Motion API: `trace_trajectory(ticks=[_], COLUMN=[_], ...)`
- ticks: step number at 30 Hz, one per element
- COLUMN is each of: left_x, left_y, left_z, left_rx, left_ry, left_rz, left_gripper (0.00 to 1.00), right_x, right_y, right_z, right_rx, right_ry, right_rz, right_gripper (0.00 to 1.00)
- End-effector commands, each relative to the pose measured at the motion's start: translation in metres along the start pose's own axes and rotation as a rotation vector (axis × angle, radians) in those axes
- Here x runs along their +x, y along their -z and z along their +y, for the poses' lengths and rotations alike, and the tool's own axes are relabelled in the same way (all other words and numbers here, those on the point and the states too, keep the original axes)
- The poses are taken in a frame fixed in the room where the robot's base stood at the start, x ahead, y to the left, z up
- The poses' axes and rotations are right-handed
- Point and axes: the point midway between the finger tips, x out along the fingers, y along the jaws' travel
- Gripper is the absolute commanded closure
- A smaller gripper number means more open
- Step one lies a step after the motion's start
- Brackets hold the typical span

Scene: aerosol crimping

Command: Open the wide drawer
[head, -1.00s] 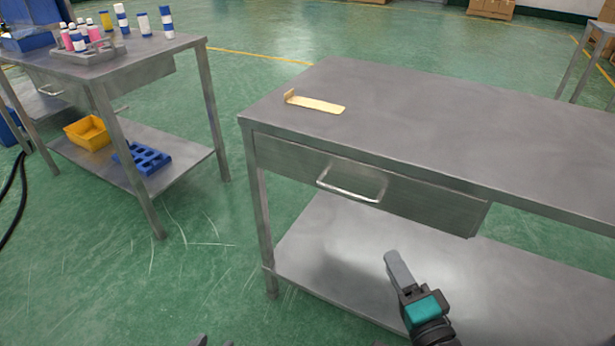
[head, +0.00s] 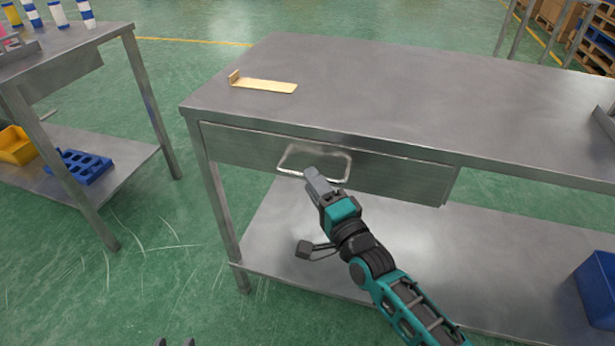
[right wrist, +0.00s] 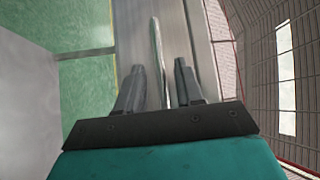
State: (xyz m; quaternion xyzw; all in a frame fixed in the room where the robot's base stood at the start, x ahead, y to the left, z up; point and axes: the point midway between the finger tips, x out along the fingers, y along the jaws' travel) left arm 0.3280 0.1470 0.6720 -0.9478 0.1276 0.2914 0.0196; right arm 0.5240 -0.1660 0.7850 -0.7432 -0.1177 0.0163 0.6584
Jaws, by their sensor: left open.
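The wide drawer (head: 400,178) is a grey metal front under the top of the near steel table, and it looks closed. Its pale bar handle (head: 345,168) is on the front; the bar also shows upright in the right wrist view (right wrist: 157,50). My right gripper (head: 312,178) is at the handle's lower left part. In the right wrist view its two fingers (right wrist: 160,85) are apart, with the bar between them and gaps at its sides. My left gripper (head: 175,342) shows only its fingertips at the bottom edge, apart and away from the drawer.
A yellow L-shaped plate (head: 265,85) lies on the table top (head: 420,95). A lower shelf (head: 450,260) runs beneath, with a blue bin (head: 596,290) at its right. A second table (head: 60,65) with bottles stands at the left. Green floor lies between the tables.

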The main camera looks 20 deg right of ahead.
Motion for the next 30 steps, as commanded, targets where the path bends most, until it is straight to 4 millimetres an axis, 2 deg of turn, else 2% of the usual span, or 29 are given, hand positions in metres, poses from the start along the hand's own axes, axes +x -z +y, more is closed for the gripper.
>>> trace_trajectory(ticks=[3,7,18,30], left_x=[0.002,0.003,0.004,0.004], left_y=[-0.003,-0.004,-0.002,-0.002], left_z=[0.000,0.000,-0.002,-0.004], left_rx=[-0.002,-0.001,0.005,0.013], left_ry=[0.000,0.001,0.002,0.003], left_rz=[0.000,0.001,0.004,0.005], left_gripper=[0.57,0.57,0.57,0.57], right_x=[0.017,0.028,0.032,0.031], right_y=[0.000,-0.001,0.000,0.000], right_z=[0.001,0.000,0.000,0.000], right_rx=[0.001,0.000,0.000,0.000], right_ry=[0.001,0.001,-0.001,0.000], right_rz=[0.000,0.000,-0.001,-0.001], right_gripper=[0.64,0.64,0.64,1.00])
